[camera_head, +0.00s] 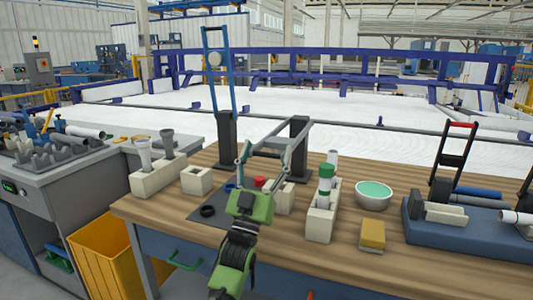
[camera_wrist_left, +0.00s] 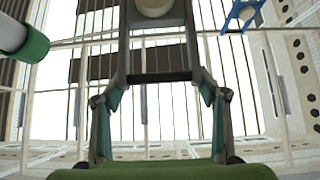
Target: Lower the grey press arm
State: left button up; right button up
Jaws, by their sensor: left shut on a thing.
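A pale round part (camera_wrist_left: 153,6) sits within the frame beyond the bar. A red-topped piece (camera_head: 260,182) stands below the arm, partly hidden by my gripper. My right gripper is not in view.
A block with a green-capped pipe (camera_head: 326,176), a bowl (camera_head: 374,192) and a yellow sponge (camera_head: 372,234) lie to the right. Blocks with grey pipes stand left. A black ring (camera_head: 208,211) lies on the dark mat.

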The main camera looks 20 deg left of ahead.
pick_arm(q)
jog(key=o, duration=1.4)
jog(key=shift+w+d+f, duration=0.15)
jog(key=shift+w+f, duration=0.05)
jog(key=shift+f, duration=0.8)
jog(key=shift+r, duration=0.2)
jog(key=shift+s, duration=0.1)
jog(key=s, duration=0.4)
jog(key=s+f, duration=0.1)
jog(key=s, duration=0.4)
jog(key=s+f, duration=0.1)
jog(key=s, duration=0.4)
jog(key=shift+a, duration=0.35)
